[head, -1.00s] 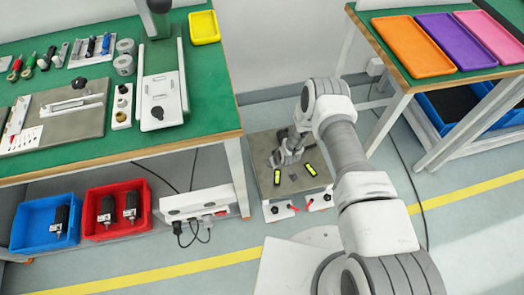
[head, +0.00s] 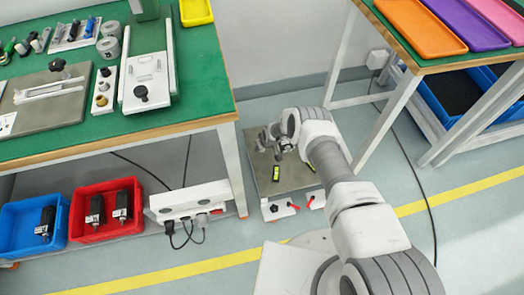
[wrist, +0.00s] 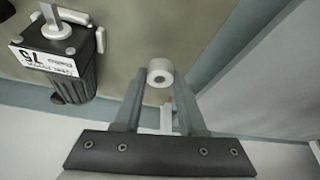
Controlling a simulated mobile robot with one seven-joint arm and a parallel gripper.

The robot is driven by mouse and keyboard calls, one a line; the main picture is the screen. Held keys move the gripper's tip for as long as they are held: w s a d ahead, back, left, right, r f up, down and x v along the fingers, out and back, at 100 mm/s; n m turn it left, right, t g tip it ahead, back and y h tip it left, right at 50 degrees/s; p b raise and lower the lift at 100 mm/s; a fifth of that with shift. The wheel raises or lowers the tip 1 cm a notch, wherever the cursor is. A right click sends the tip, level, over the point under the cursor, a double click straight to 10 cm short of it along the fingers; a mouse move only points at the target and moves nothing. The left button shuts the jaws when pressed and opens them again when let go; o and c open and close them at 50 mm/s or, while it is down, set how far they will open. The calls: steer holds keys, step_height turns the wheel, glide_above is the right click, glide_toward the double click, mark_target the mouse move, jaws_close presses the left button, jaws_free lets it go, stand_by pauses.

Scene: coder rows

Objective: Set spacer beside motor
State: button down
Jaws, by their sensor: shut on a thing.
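In the wrist view, my gripper (wrist: 160,88) is shut on the spacer (wrist: 159,66), a short white cylinder with a dark hole, held between the fingertips. A dark ribbed motor (wrist: 76,72) with a white label and a pale shaft end is at the upper left, apart from the spacer. Whether the spacer touches the surface below cannot be told. In the head view, my gripper (head: 276,141) is over the far part of a low grey-brown platform (head: 256,172). The spacer is too small to make out there.
Black-and-yellow strips (head: 276,173) mark the platform. A green-topped bench (head: 200,90) stands to the left, with a red bin (head: 78,228) and a blue bin (head: 14,250) holding dark motors below. A table with coloured trays (head: 421,25) stands at the right.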

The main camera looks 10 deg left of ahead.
step_height(320, 180, down, 2)
steer(key=shift+f, duration=0.25)
steer(key=shift+c, duration=2.4)
jaws_free()
steer(key=shift+r, duration=0.15)
steer(key=shift+r, duration=0.15)
steer(key=p+v, duration=0.6)
steer(key=v, duration=0.6)
steer(key=shift+w, duration=0.1)
